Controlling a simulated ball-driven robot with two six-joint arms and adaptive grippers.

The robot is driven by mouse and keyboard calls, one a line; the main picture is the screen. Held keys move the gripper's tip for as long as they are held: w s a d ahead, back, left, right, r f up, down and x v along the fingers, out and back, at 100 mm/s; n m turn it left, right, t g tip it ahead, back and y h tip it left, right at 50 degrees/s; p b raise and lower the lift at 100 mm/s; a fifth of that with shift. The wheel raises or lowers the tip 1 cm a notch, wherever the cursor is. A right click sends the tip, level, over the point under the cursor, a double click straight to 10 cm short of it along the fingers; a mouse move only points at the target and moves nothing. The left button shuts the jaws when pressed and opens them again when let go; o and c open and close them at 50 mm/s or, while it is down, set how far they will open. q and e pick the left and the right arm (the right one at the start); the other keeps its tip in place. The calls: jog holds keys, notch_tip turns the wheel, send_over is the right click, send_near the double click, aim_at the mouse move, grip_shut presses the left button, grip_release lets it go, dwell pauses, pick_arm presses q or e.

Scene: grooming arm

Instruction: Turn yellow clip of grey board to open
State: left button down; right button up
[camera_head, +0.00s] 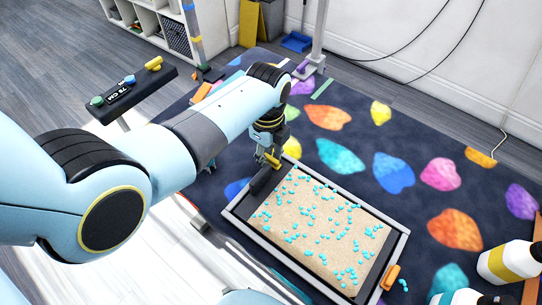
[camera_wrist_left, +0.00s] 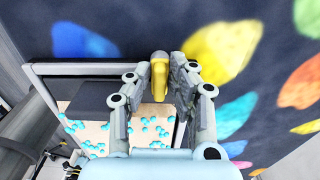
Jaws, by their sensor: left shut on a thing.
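The grey board (camera_head: 397,250) is a grey-framed rectangle with a beige surface covered in small cyan beads, lying on the dark patterned mat. A dark bar (camera_head: 262,180) runs along its far left end. The yellow clip (camera_head: 272,160) is at that end; it also shows upright between the fingers in the left wrist view (camera_wrist_left: 160,75). My left gripper (camera_head: 268,151) reaches down from above and is shut on the yellow clip. The gripper and arm partly hide this end in the head view. My right gripper is not in view.
An orange clip (camera_head: 390,277) is at the board's near right end. A dark panel with coloured knobs (camera_head: 132,92) stands left of my arm.

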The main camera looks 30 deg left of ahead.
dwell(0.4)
pick_arm(q)
jog(key=shift+r+n+p, duration=0.1)
jog(key=shift+n+p, duration=0.5)
jog(key=shift+n, duration=0.8)
